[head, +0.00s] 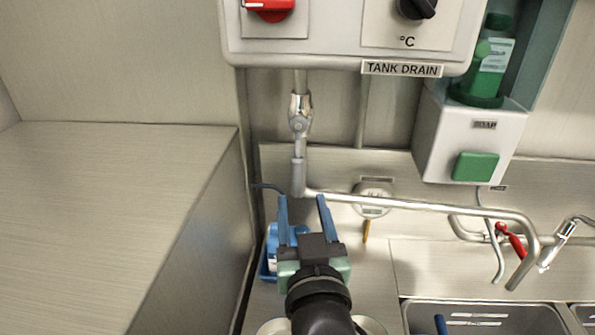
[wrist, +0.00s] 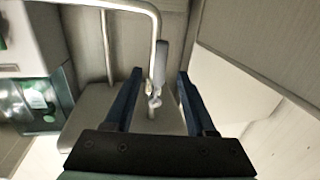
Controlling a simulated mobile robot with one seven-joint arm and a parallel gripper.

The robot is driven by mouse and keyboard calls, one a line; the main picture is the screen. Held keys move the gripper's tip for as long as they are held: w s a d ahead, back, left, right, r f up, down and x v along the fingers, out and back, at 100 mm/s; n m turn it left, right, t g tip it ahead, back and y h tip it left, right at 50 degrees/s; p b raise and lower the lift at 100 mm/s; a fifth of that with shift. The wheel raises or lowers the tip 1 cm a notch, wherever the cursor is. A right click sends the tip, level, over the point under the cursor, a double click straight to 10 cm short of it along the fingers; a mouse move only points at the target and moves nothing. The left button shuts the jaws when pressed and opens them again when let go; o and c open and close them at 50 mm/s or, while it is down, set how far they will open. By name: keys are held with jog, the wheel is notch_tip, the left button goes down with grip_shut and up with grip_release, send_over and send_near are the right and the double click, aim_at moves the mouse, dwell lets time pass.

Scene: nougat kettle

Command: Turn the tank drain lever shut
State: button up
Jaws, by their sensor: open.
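The tank drain lever (head: 298,174) is a grey handle hanging straight down from a metal valve (head: 299,115), along the vertical pipe under the control box. The TANK DRAIN label (head: 402,69) is on the box's lower edge. My gripper (head: 301,200) is open and empty, its two blue fingers pointing toward the lever from below in the head view. In the wrist view, the lever (wrist: 161,62) and the valve (wrist: 154,97) show between the open fingers (wrist: 160,72). I see no contact; the depth between fingertips and lever is hard to tell.
A bent pipe (head: 420,204) runs right from below the lever. A metal cabinet (head: 110,220) stands close on the left. A blue container (head: 270,262) sits behind my gripper. A soap dispenser (head: 465,145), red-handled tap (head: 511,241) and sink (head: 490,318) are to the right.

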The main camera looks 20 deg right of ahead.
aim_at(298, 184)
jog(key=w+p, duration=0.1)
jog(key=w, duration=0.2)
jog(key=w+d, duration=0.1)
jog(key=w, duration=0.3)
jog(key=shift+w+d+p, duration=0.1)
jog(key=shift+d+p, duration=0.1)
jog(key=shift+p, duration=0.15)
grip_shut()
dwell(1.1)
